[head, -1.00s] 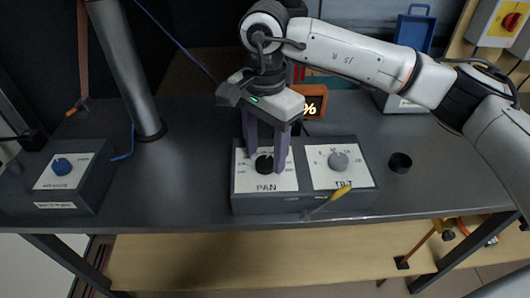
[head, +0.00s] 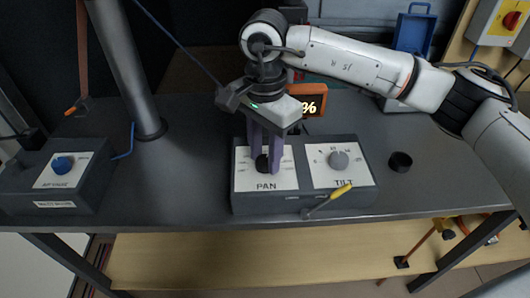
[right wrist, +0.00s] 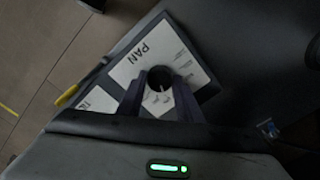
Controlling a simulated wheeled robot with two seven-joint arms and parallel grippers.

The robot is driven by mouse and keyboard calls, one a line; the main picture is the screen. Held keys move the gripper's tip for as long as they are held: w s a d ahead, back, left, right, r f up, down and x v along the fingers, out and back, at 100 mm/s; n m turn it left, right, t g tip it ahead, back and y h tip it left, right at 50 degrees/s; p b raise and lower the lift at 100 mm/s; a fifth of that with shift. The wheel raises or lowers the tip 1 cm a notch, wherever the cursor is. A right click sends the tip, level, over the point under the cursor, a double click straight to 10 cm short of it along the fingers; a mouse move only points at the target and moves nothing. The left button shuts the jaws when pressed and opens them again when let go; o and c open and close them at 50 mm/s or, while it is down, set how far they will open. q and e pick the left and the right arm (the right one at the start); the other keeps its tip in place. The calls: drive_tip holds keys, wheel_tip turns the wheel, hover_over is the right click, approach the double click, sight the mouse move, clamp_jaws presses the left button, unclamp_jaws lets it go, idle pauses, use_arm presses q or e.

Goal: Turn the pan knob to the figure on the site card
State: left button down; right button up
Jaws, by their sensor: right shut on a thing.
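The black pan knob (head: 262,163) sits on the white panel marked PAN, on the left half of a grey control box (head: 300,202). My right gripper (head: 268,168) reaches down from above and is shut on the pan knob, one finger on each side. In the right wrist view the knob (right wrist: 160,78) shows between the fingertips, with a pale pointer line. The fingers hide part of the scale in the head view. The grey tilt knob (head: 338,160) stands on the right panel. I cannot make out a site card. My left gripper is not in view.
A yellow-handled screwdriver (head: 340,191) lies across the box's front edge. A black cup (head: 400,162) stands to the right. An orange-framed display (head: 311,102) is behind the box. A box with a blue knob (head: 62,166) and a metal post (head: 125,70) are at left.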

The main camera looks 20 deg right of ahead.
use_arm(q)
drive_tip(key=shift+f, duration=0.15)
use_arm(e)
drive_tip(key=shift+m, duration=0.3)
drive_tip(key=m+b, duration=0.1)
drive_tip(key=m, duration=0.1)
drive_tip(key=shift+m+b, duration=0.35)
drive_tip(key=shift+m, duration=0.05)
drive_tip(key=m+b, duration=0.1)
drive_tip(key=m, duration=0.1)
drive_tip(key=shift+m, duration=0.3)
drive_tip(key=m, duration=0.2)
drive_tip(key=shift+m, duration=0.3)
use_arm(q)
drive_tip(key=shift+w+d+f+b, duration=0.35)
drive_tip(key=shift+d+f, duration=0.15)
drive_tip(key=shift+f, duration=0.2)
use_arm(e)
drive_tip(key=shift+m, duration=0.3)
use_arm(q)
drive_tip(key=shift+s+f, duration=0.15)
use_arm(e)
drive_tip(key=shift+m, duration=0.3)
drive_tip(key=o, duration=1)
drive_tip(key=shift+o, duration=0.2)
